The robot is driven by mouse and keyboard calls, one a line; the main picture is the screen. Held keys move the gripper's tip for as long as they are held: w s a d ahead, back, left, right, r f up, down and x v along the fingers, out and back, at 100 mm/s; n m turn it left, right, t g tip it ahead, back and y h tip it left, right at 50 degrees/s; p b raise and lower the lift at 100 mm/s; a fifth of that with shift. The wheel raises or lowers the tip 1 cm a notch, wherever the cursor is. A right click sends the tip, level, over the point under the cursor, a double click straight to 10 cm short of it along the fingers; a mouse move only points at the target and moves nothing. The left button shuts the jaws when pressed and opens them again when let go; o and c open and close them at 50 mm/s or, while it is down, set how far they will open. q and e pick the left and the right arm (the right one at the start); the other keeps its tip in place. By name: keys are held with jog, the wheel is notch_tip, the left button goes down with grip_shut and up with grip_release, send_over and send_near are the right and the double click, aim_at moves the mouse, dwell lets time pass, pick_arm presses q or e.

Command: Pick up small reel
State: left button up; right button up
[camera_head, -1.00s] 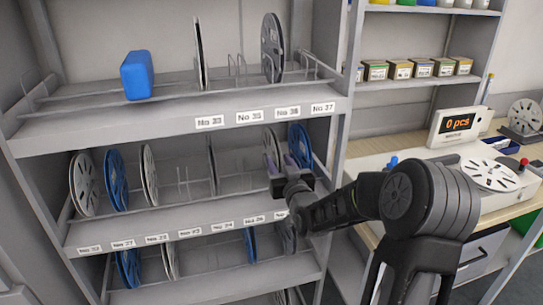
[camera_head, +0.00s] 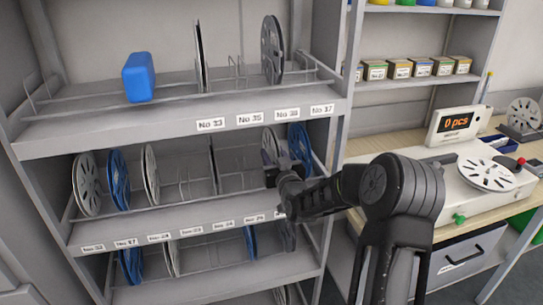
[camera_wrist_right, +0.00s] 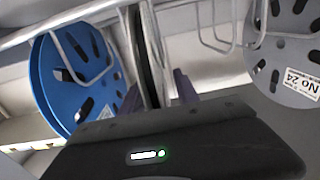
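My right gripper (camera_head: 271,160) reaches into the middle shelf at a light grey reel (camera_head: 269,139) standing upright beside a blue reel (camera_head: 300,145). In the right wrist view a reel (camera_wrist_right: 150,60) shows almost edge-on between the fingers of my right gripper (camera_wrist_right: 155,95). One finger is on each side of its rim; the fingers look apart, and I cannot tell whether either touches it. The blue reel also shows in the right wrist view (camera_wrist_right: 45,85), left of the fingers. My left gripper is not in view.
A grey reel labelled No 24 (camera_wrist_right: 300,82) and wire dividers (camera_wrist_right: 205,30) are close to the gripper. The shelf rack (camera_head: 180,120) holds several other reels and a blue block (camera_head: 138,77).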

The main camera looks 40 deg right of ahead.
jog(key=shift+c, duration=0.6)
grip_shut()
